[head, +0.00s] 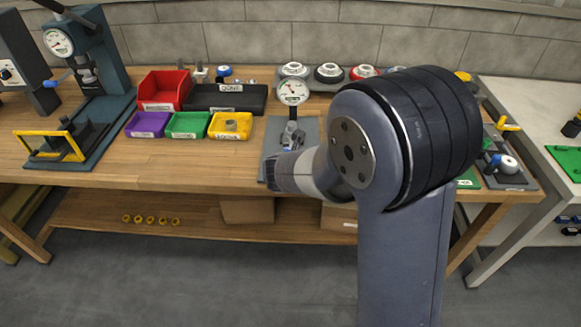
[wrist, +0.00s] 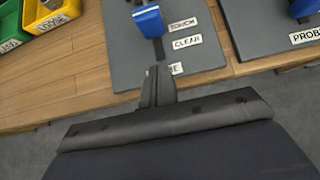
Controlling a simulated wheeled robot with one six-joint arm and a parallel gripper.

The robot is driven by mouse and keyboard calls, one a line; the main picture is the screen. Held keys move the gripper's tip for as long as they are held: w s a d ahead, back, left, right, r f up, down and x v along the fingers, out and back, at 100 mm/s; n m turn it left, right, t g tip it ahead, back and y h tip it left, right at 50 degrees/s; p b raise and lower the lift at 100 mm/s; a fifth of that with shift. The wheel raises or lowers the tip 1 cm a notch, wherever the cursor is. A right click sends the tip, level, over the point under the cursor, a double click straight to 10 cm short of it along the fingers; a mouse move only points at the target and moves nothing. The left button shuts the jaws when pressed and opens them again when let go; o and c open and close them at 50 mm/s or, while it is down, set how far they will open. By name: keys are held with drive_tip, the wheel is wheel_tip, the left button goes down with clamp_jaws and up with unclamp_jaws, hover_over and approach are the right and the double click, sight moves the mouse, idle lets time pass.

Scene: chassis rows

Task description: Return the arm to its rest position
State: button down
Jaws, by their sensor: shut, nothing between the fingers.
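My arm (head: 400,200) rises in the front right of the head view, with its large dark joint in front of the bench. Its forearm points left toward the grey plate with the dial gauge. In the wrist view my gripper (wrist: 157,72) is shut and empty, its fingers together. The fingers appear over the near edge of a grey plate (wrist: 125,60) with "TOUCH" and "CLEAR" labels, and partly cover another label. A blue part (wrist: 149,20) lies just beyond the fingertips. I cannot make out the fingers in the head view.
The dial gauge (head: 292,92) stands close to my forearm on the wooden bench (head: 100,175). Red (head: 164,90), purple (head: 148,124), green (head: 187,124) and yellow (head: 230,125) bins stand to its left. A press (head: 85,60) stands at far left. The floor in front is clear.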

drive_tip(key=p+v, duration=0.1)
drive_tip(key=v, duration=0.6)
drive_tip(key=shift+p, duration=0.3)
